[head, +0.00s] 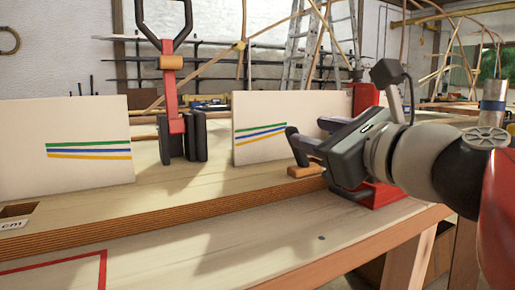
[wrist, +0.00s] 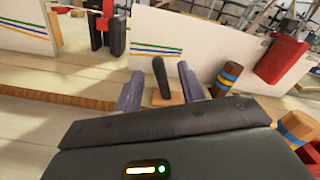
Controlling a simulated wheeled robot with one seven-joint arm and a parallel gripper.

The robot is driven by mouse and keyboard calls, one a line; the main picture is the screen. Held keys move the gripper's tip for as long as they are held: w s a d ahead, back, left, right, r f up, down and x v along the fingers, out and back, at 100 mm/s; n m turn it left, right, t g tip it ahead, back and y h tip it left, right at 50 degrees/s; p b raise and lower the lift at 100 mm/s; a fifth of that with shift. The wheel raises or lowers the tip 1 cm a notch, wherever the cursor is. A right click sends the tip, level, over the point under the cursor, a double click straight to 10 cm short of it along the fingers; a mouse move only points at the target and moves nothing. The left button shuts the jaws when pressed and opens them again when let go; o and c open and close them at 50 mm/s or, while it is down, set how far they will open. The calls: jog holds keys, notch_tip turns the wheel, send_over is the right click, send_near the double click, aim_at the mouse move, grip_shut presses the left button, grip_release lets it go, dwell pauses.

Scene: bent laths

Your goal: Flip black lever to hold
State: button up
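A short black lever (wrist: 160,76) rises from a small wooden block (wrist: 166,98) in the wrist view, leaning slightly. My gripper (wrist: 158,88) has its two grey-purple fingers spread, one on each side of the lever, with visible gaps. In the head view my gripper (head: 310,134) is at the right, just above the wooden block (head: 306,171); the lever is not clearly seen there. A red upright clamp (head: 171,100) with a black loop handle (head: 165,22) and black jaws (head: 183,138) stands further left, away from my gripper.
Pale panels (head: 66,142) with green, blue and yellow stripes stand along the bench (head: 150,195). A red part (wrist: 282,60) and a wooden cylinder with a blue band (wrist: 228,76) are close on the right. The lower front shelf (head: 200,250) is clear.

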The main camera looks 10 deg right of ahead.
jog(key=x, duration=0.5)
jog(key=f+x, duration=0.1)
jog(key=x, duration=0.2)
jog(key=shift+w+f+b, duration=0.15)
jog(key=shift+w+b, duration=0.1)
jog(key=shift+b, duration=0.1)
grip_shut()
